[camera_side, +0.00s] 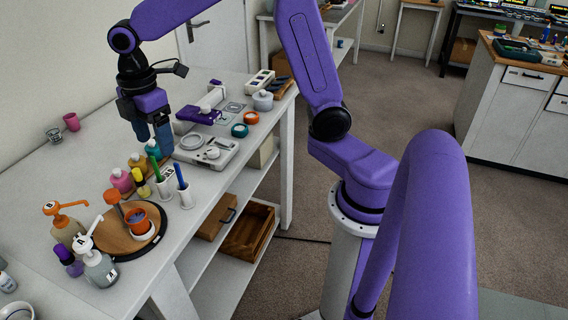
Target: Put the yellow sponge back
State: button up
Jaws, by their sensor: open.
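I cannot make out a yellow sponge for certain in the side view; it may be hidden or too small to tell. My gripper (152,146) hangs over the white bench, fingers pointing down, behind the small bottles. Its blue fingers overlap in this view, and I see nothing held between them.
A white device (207,151), orange and teal tape rolls (240,131) and a lidded pot (263,101) lie further right. The bench's right edge is near.

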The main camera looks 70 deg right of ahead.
jog(key=s+d+f+m, duration=0.1)
jog(key=s+d, duration=0.1)
jog(key=s, duration=1.1)
jog(key=s+d+f+m, duration=0.1)
jog(key=s+d+f, duration=0.1)
jog(key=s, duration=1.2)
jog(key=shift+m, duration=0.3)
jog(key=shift+w, duration=0.1)
